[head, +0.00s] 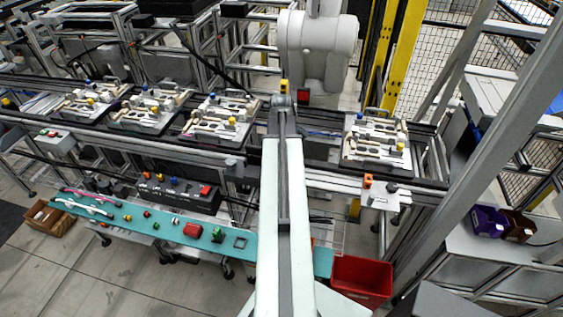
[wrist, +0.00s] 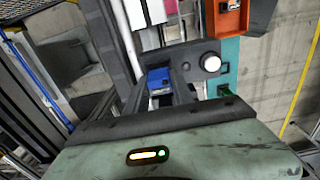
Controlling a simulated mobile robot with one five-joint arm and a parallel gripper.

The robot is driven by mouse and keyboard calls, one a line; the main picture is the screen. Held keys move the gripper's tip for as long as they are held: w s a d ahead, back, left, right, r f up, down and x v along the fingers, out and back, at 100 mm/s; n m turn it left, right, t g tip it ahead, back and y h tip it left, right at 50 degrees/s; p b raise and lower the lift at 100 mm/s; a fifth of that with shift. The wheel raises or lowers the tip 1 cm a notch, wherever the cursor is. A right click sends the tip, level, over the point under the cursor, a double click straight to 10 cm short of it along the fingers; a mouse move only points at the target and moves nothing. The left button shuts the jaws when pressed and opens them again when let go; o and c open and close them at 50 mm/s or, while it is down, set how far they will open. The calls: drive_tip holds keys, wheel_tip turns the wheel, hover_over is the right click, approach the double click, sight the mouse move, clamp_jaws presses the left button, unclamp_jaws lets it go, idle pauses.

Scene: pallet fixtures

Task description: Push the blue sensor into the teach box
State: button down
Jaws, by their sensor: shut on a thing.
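In the wrist view my gripper (wrist: 160,92) has its dark fingers closed on a small blue block, which appears to be the blue sensor (wrist: 159,76). A dark grey piece with a round white knob (wrist: 210,63) is just to its right; I cannot tell whether they touch. In the head view my arm reaches straight forward over the teal bench and hides the gripper and sensor. A black box with coloured buttons (head: 178,194) stands behind the bench, left of my arm; I cannot tell whether it is the teach box.
Pallet fixtures (head: 221,118) stand along the conveyor, with another (head: 376,142) right of my arm. The teal bench (head: 135,218) carries small coloured parts. A red bin (head: 361,281) is at its right end. Purple (head: 487,221) and brown bins stand far right.

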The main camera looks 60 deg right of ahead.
drive_tip(key=c, duration=1)
unclamp_jaws()
wheel_tip(320, 180, up, 8)
drive_tip(key=p, duration=0.8)
drive_tip(key=shift+f, duration=0.1)
